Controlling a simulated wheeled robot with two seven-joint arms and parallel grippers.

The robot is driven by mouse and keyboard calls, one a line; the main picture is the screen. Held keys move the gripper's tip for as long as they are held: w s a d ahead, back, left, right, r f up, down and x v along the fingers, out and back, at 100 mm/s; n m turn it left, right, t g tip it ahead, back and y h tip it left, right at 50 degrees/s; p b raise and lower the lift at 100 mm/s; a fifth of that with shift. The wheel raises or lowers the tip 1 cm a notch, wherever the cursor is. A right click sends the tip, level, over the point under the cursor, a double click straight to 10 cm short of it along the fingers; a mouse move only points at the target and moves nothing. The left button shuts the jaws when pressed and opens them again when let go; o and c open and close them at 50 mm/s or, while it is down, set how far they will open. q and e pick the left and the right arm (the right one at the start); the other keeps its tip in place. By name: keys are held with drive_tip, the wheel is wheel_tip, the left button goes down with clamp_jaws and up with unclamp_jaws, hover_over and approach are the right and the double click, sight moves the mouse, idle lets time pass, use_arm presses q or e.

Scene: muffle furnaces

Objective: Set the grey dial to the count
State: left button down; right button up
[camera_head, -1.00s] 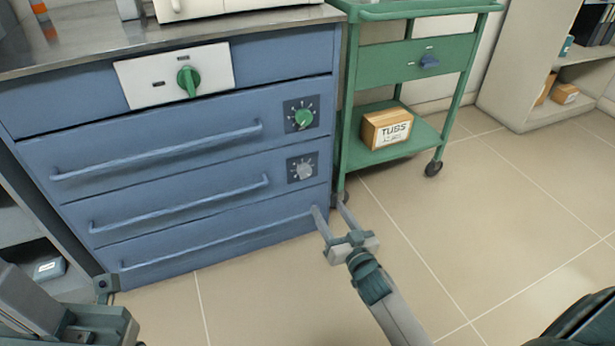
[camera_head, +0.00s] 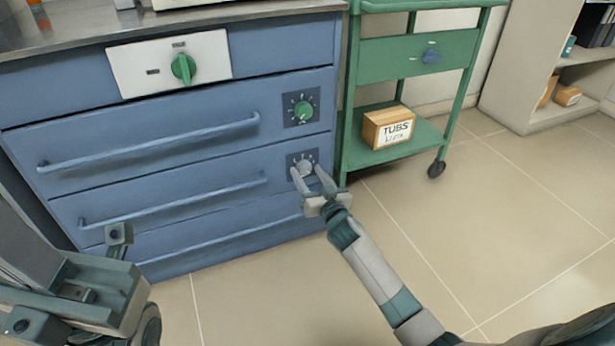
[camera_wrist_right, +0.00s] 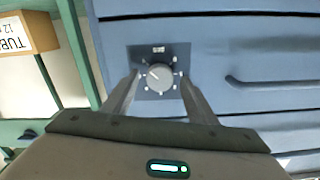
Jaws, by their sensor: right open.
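The grey dial (camera_head: 303,167) sits on a dark square plate with white marks on the blue drawer cabinet, below a green dial (camera_head: 303,110). In the right wrist view the grey dial (camera_wrist_right: 160,76) lies ahead, between the lines of the two fingers, with a small white label above it; its text is too small to read. My right gripper (camera_head: 308,177) is open, its fingertips close to the dial on either side; I cannot tell whether they touch it. In the wrist view the gripper (camera_wrist_right: 158,85) shows spread fingers. My left arm shows at lower left; its fingertips are not clearly visible.
A large green knob (camera_head: 183,68) sits on a white panel above. Long drawer handles (camera_head: 150,145) stick out left of the dials. A green cart (camera_head: 410,155) with a box marked TUBS (camera_head: 388,127) stands to the right. The floor in front is clear.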

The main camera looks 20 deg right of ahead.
drive_tip(key=shift+w, duration=0.5)
drive_tip(key=c, duration=1.1)
